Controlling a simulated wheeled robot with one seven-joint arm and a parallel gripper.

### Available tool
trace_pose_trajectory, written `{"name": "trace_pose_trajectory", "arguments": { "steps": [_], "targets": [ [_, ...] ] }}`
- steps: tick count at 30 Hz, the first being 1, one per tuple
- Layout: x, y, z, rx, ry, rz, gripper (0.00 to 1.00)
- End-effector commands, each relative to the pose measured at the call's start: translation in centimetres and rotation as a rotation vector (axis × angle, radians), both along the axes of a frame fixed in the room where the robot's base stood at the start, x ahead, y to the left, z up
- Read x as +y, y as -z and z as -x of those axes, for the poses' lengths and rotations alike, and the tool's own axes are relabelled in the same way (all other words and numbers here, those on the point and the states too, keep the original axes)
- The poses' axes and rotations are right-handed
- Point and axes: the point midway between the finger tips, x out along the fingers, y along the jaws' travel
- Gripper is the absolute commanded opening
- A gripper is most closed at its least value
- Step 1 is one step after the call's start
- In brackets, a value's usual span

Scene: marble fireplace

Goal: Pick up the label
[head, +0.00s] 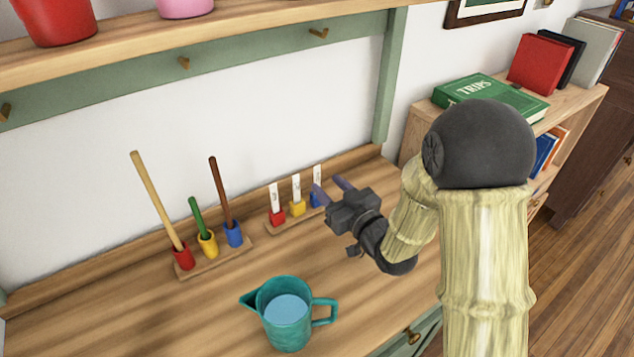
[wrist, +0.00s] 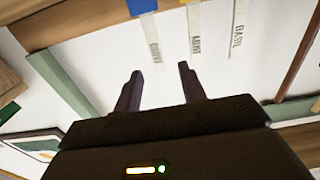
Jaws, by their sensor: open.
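Three white labels stand upright in small coloured holders on the wooden counter. One label (head: 274,197) is in the red holder (head: 277,217), one label (head: 296,187) in the yellow holder (head: 297,208), and one label (head: 317,173) in the blue holder (head: 314,200). My gripper (head: 331,190) is open and empty, close to the blue-holder label. In the wrist view, the fingers (wrist: 160,71) point toward that label (wrist: 154,38), whose lower text is hard to read. The label reading MINT (wrist: 195,32) is beside the right finger; the BASIL label (wrist: 238,30) is farther right.
Another rack (head: 214,256) holds sticks in red, yellow and blue cups to the left. A teal jug (head: 287,317) stands at the counter's front. A bookshelf (head: 570,110) with books is at right. A shelf with pots (head: 56,18) runs above. Counter around the jug is clear.

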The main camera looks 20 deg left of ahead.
Motion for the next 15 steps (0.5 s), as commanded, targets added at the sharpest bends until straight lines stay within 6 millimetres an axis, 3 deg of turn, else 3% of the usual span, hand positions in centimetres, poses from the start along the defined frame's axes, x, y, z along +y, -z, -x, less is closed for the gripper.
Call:
{"name": "trace_pose_trajectory", "arguments": {
  "steps": [6,15],
  "targets": [
    [2.0,0.0,-1.7,0.001,0.0,0.0,0.41],
    [2.0,0.0,-1.8,0.001,0.001,0.0,0.41]
  ]
}}
